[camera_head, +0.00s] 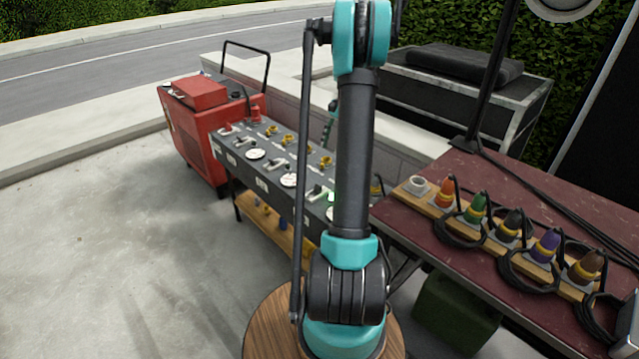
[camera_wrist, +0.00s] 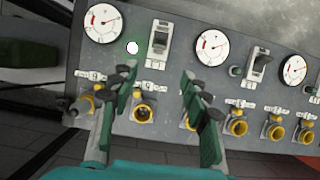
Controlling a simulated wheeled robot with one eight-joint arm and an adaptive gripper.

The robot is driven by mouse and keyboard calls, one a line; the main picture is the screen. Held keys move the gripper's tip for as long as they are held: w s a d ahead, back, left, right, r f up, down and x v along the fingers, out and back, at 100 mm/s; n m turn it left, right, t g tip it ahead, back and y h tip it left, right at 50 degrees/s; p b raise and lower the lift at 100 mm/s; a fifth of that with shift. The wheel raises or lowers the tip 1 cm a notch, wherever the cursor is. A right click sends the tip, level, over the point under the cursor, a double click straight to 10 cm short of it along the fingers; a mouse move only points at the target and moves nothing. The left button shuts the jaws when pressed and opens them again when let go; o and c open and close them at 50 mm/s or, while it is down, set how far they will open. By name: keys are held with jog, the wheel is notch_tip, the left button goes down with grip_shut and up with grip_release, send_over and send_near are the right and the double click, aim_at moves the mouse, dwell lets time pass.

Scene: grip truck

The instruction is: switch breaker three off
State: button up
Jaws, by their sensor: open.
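The grey control panel (camera_wrist: 190,80) carries a row of breaker switches beside round dials. In the wrist view the left breaker (camera_wrist: 160,38) has a dark handle and a glowing white-green lamp (camera_wrist: 133,48) beside it. A middle breaker (camera_wrist: 260,62) and a right breaker (camera_wrist: 316,90) follow, with no glow beside the middle one. Numbers are not readable. My gripper (camera_wrist: 158,72) is open and empty, its dark green fingers spread just below the left breaker. The lit breaker (camera_head: 316,192) also shows in the head view, partly near my arm. My gripper is mostly hidden there.
Yellow sockets (camera_wrist: 143,113) line the panel beneath my fingers. A red machine (camera_head: 195,130) stands at the panel's far end. A dark red table (camera_head: 540,205) at right holds coloured plugs (camera_head: 476,207) with coiled cables. Open concrete (camera_head: 120,260) lies at left.

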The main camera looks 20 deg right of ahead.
aim_at(318, 185)
jog(key=x, duration=1.5)
jog(key=shift+f, duration=0.35)
jog(key=shift+a, duration=0.1)
grip_shut()
